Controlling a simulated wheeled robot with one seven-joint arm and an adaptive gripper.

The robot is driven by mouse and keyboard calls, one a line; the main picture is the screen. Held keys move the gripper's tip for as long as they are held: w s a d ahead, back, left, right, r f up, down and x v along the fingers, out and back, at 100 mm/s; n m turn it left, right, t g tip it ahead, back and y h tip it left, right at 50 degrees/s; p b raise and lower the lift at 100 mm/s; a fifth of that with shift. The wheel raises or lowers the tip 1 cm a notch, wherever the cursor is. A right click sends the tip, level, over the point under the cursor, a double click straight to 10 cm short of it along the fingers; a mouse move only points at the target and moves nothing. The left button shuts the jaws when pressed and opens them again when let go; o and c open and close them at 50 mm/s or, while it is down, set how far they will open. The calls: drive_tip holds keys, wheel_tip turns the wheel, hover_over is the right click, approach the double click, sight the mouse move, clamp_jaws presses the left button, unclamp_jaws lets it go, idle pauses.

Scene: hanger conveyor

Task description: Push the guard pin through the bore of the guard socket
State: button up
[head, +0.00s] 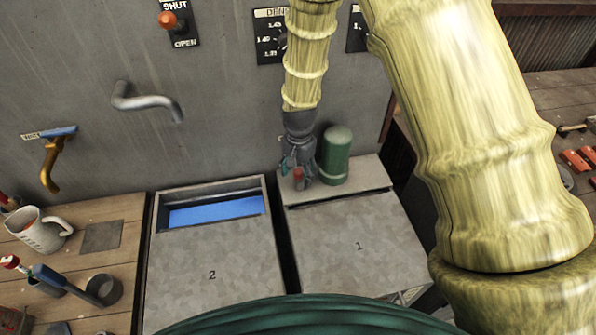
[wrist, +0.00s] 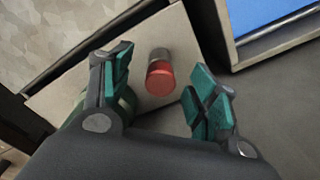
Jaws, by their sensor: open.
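A small cylinder with a red part and a grey part (wrist: 160,72) stands on the pale ledge behind panel 1. It also shows in the head view (head: 298,180). I cannot tell whether it is the guard pin or part of the guard socket; no bore is visible. My gripper (wrist: 158,95) is open, with green-padded fingers on either side of the cylinder and nothing held. In the head view my gripper (head: 298,163) points down at the ledge, close to the cylinder. Whether a finger touches it cannot be told.
A green rounded cylinder (head: 335,155) stands close right of my gripper. Panel 1 (head: 355,240) and panel 2 (head: 210,285), with a blue recess (head: 215,210), lie in front. The grey wall (head: 225,90) rises close behind. A mug (head: 40,232) and tools sit on the left table.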

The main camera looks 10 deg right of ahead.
drive_tip(key=shift+r, duration=0.1)
wheel_tip(320, 180, up, 12)
idle(0.6)
idle(0.4)
